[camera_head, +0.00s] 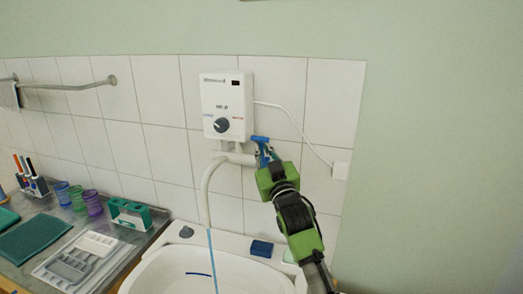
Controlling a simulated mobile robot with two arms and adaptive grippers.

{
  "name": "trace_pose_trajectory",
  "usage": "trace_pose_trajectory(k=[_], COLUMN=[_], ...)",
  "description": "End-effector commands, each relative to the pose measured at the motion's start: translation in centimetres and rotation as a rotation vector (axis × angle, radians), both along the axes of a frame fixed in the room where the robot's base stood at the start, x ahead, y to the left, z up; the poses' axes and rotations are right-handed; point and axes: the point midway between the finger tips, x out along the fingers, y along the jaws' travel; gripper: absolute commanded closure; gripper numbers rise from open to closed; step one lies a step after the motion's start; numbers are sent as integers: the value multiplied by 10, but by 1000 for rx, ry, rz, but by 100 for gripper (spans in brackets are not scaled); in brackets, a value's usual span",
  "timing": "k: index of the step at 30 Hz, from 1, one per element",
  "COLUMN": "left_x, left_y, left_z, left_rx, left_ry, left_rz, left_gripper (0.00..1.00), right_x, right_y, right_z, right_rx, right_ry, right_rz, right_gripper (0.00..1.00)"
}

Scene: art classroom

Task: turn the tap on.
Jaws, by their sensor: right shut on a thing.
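The tap is a blue handle (260,139) on the pipework under a white wall-mounted water heater (228,103). A pale curved spout (206,188) comes from the same pipework and hangs down over a white sink (172,270). A thin blue stream of water (212,258) runs from the spout's end into the sink. My right gripper (266,157), green and black, reaches up from the lower right and is shut on the blue handle, partly hiding it. My left gripper is not in view.
A blue sponge (261,248) and a grey round thing (186,232) lie on the sink's back rim. A counter at left holds cups (93,203), a green rack (130,213) and trays (75,263). A towel rail (70,86) is at upper left. A white cable (291,118) runs to a wall box (340,170).

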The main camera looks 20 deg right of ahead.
Motion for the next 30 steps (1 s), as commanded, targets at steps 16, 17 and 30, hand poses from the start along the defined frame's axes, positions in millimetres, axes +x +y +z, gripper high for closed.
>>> trace_pose_trajectory(k=[16,17,30], left_x=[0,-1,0], left_y=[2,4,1], left_z=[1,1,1], left_rx=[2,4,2], left_ry=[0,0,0], left_rz=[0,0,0], left_gripper=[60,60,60], right_x=[0,0,-56], right_y=[0,0,-2], right_z=[0,0,-17], right_rx=[0,0,0], right_ry=[1,1,3], right_rz=[0,0,-1], right_gripper=[75,75,75])
